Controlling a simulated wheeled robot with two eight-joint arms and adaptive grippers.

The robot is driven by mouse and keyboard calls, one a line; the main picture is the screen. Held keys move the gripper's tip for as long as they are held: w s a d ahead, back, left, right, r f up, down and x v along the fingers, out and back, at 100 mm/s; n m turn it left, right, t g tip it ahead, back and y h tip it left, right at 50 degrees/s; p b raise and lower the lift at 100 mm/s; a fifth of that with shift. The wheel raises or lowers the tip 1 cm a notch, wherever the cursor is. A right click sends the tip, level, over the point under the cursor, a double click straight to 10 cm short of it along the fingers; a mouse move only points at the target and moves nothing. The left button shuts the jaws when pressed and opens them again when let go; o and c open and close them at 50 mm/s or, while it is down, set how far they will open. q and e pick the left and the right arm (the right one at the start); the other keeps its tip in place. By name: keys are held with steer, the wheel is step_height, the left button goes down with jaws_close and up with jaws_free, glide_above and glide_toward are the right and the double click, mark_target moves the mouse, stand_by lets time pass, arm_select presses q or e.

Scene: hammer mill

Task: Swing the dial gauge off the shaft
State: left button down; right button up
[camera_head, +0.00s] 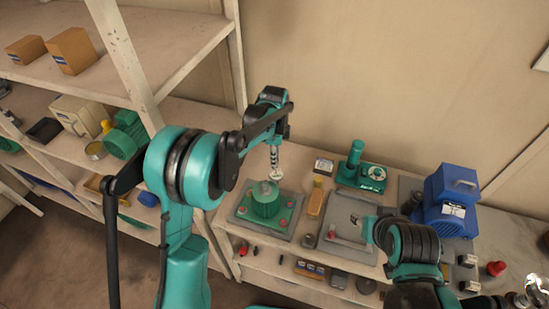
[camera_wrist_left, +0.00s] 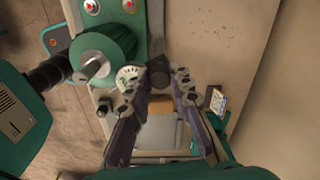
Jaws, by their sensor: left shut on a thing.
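The dial gauge (camera_head: 276,174) has a small round white face and is beside the metal shaft (camera_head: 266,188) of a green motor-like unit (camera_head: 262,205). In the left wrist view, the gauge face (camera_wrist_left: 130,78) shows right of the shaft (camera_wrist_left: 92,68); I cannot tell whether they touch. My left gripper (camera_head: 274,148) reaches down from above.
A blue machine (camera_head: 452,200) stands on the bench at right. A green post tool (camera_head: 355,160) and a small box (camera_head: 324,166) are behind. A wooden block (camera_head: 315,201) and a grey plate (camera_head: 348,240) lie right of the motor. A loaded shelf (camera_head: 185,55) stands at left.

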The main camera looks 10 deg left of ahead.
arm_select(q)
steer(key=n+b, duration=0.1)
steer(key=n, duration=0.5)
steer(key=shift+n, duration=0.3)
steer(key=n+b, duration=0.1)
steer(key=n, duration=0.5)
stand_by(0.4)
steer(key=c, duration=1.3)
jaws_free()
steer(key=shift+c, duration=0.2)
step_height(320, 180, up, 12)
